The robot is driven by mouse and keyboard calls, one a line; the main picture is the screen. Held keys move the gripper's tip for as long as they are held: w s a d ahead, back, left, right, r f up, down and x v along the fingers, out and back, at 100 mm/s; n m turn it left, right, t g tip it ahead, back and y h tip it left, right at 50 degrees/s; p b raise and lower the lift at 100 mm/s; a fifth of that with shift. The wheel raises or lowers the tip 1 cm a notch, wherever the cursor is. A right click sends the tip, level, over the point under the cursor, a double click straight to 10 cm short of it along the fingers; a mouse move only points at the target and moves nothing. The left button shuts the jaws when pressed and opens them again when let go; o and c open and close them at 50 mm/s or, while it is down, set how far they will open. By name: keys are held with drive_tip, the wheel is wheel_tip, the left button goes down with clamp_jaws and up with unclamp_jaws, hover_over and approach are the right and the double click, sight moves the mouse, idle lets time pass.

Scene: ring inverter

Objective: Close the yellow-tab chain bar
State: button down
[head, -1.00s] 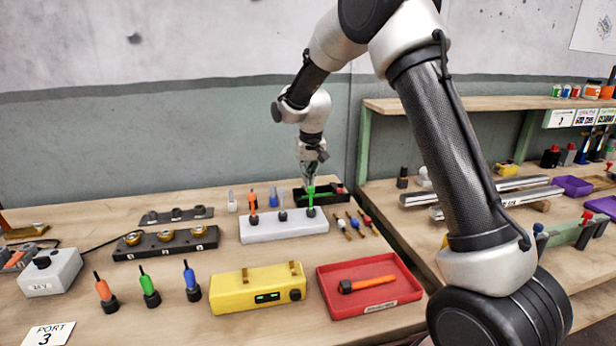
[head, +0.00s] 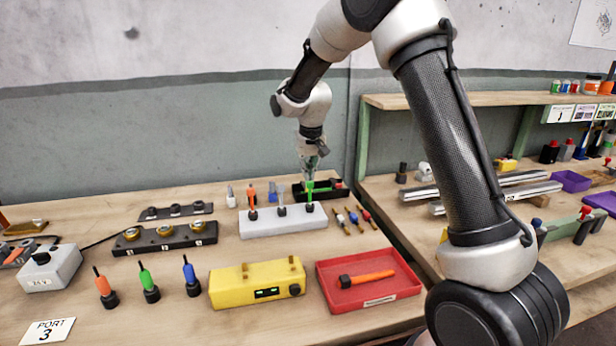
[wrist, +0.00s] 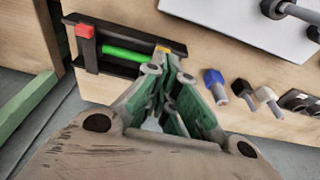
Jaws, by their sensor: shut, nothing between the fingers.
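A black frame with a red block at one end, which looks like the chain bar (wrist: 120,68), lies at the back of the table. A green rod (wrist: 125,53) lies inside it, and a small yellow tab (wrist: 162,47) shows at the end away from the red block (wrist: 86,31). In the head view the frame (head: 332,194) is partly hidden. My gripper (wrist: 168,58) is shut and empty, its tips close to the yellow-tab end. I cannot tell whether they touch it. In the head view my gripper (head: 309,170) points down behind the white block.
A white block (head: 282,222) with upright pegs stands in front of the frame. Blue, black and white plugs (wrist: 240,88) lie beside my gripper. A red tray (head: 370,302) and yellow box (head: 257,283) are nearer. A green shelf post (head: 361,150) stands to the right.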

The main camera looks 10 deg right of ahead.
drive_tip(key=s+r, duration=0.4)
drive_tip(key=r, duration=0.9)
drive_tip(key=s+d, duration=0.4)
drive_tip(key=s, duration=0.8)
drive_tip(key=s+d+r+t, duration=0.1)
drive_tip(key=s+d, duration=0.4)
drive_tip(key=s, duration=0.6)
drive_tip(key=s+d+r+t, duration=0.1)
drive_tip(key=s+d, duration=0.4)
drive_tip(key=s, duration=0.7)
drive_tip(key=shift+s+d+r, duration=0.15)
drive_tip(key=shift+s, duration=0.15)
